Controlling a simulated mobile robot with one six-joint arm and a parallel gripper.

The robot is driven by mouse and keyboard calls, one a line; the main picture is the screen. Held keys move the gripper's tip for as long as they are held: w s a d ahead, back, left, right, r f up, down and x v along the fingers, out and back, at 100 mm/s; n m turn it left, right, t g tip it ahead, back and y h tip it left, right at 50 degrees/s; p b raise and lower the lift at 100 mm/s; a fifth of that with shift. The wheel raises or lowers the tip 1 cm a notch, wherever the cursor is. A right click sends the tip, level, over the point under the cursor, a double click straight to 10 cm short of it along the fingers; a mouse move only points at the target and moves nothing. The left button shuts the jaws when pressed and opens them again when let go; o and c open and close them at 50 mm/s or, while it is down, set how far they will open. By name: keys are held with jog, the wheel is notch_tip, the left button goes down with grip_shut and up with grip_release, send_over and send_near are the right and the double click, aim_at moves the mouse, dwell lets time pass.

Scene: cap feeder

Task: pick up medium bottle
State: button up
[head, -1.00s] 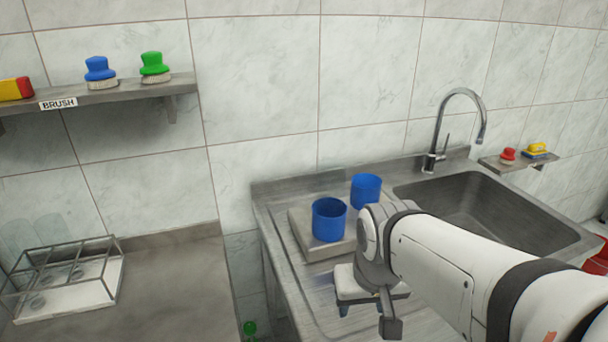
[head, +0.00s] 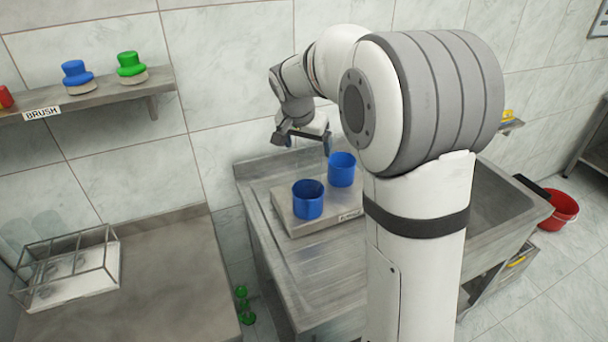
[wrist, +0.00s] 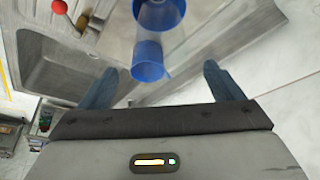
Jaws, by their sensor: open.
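Two blue cup-like containers stand upright on a grey platform (head: 290,224) on the steel sink counter. One is the front blue container (head: 308,200), the other the rear blue container (head: 341,170). I cannot tell which thing is the medium bottle.
A wire rack (head: 70,265) with clear vessels stands on the left table. A shelf (head: 95,97) carries a blue brush (head: 77,77) and a green brush (head: 131,67). The sink basin (head: 495,205) is partly behind my arm. A red bucket (head: 558,211) stands on the floor.

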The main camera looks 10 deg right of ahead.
aim_at(309, 162)
jog(key=x, duration=0.2)
jog(key=p+x, duration=0.1)
jog(key=x, duration=0.1)
jog(key=p+x, duration=0.1)
jog(key=x, duration=0.2)
jog(key=shift+s+a+f, duration=0.2)
jog(key=shift+s+a, duration=0.15)
jog(key=shift+s, duration=0.1)
jog(key=shift+c, duration=0.6)
jog(key=c, duration=1.2)
